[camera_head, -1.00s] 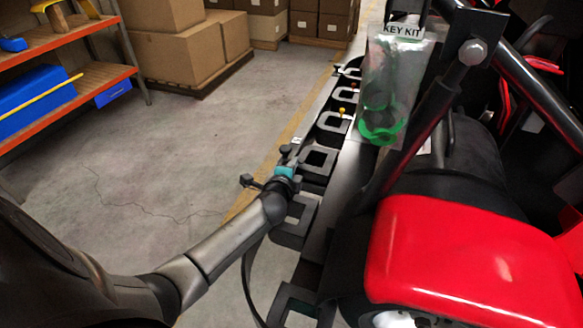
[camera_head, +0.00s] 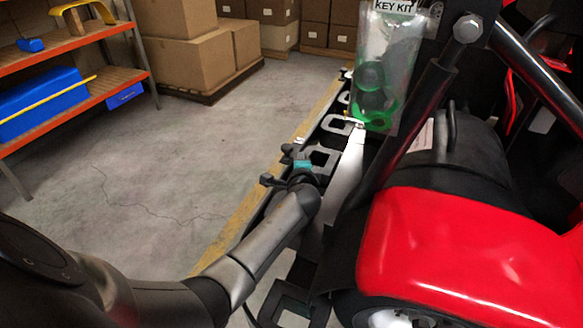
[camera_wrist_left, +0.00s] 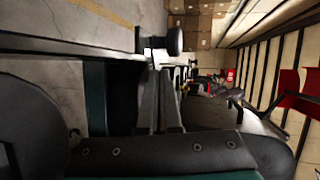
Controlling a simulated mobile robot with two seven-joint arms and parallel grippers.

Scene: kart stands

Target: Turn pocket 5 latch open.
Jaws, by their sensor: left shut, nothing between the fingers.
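A row of grey square-framed pockets (camera_head: 335,124) runs along a dark rail beside the red kart. No pocket numbers are readable, so I cannot tell which one is pocket 5. My left gripper (camera_head: 290,155) is shut and empty over the rail, just beside a pocket frame (camera_head: 322,158). Its wrist hides part of the row. In the left wrist view, a dark round knob (camera_wrist_left: 174,40) on a short stem stands close to my fingers; I cannot tell whether they touch it or whether it is a latch. My right gripper is out of view.
A clear key kit bag (camera_head: 388,65) with green-rimmed contents hangs over the far pockets. The red kart body (camera_head: 455,255) and a slanted black bar (camera_head: 420,110) bound the right side. An orange shelf (camera_head: 70,110) and cardboard boxes (camera_head: 185,60) stand beyond open floor.

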